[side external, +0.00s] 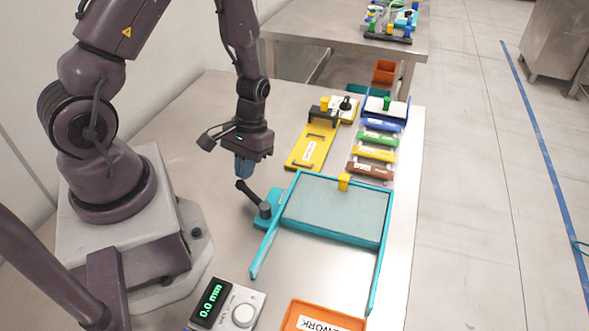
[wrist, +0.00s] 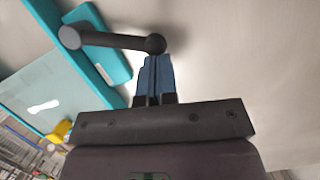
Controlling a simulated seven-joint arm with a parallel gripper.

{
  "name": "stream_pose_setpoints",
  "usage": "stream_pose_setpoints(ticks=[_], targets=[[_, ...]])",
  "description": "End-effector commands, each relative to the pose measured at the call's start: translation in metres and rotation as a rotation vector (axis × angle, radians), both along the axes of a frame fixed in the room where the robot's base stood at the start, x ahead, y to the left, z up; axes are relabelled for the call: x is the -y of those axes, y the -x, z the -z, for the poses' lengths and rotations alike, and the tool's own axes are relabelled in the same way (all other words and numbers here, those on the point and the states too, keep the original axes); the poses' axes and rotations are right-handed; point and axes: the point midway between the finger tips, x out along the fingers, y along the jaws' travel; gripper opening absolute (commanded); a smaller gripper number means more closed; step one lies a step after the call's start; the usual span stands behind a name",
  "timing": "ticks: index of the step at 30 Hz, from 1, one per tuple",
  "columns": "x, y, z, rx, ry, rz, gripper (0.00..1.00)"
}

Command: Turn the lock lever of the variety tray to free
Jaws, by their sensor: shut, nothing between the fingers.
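The variety tray appears to be the teal-framed tray (side external: 335,208) with a grey-green plate, in the middle of the table. Its black lock lever (side external: 252,197) stands on a teal block at the tray's left corner, with the arm pointing up-left to a round knob. In the wrist view the lever (wrist: 110,40) runs across the top, from the pivot at left to the knob at the fingertips. My gripper (side external: 243,174) is shut and empty, blue fingers pointing down, right by the knob. The fingers also show in the wrist view (wrist: 155,65). I cannot tell whether they touch the knob.
A yellow clip (side external: 344,182) sits on the tray's far edge. Behind are a yellow board (side external: 312,146) and several coloured bars (side external: 373,153). A readout box (side external: 227,305) and an orange tray (side external: 320,315) stand in front. The table left of the lever is clear.

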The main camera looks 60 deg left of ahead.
Motion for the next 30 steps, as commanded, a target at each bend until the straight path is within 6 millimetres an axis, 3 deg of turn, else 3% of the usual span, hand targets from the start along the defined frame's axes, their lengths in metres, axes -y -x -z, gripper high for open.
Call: stream_pose_setpoints(ticks=[13,30], targets=[[0.007,0.032,0.000,-0.002,0.000,-0.337,0.00],[0.012,0.041,0.000,0.000,0.000,-0.324,0.00]])
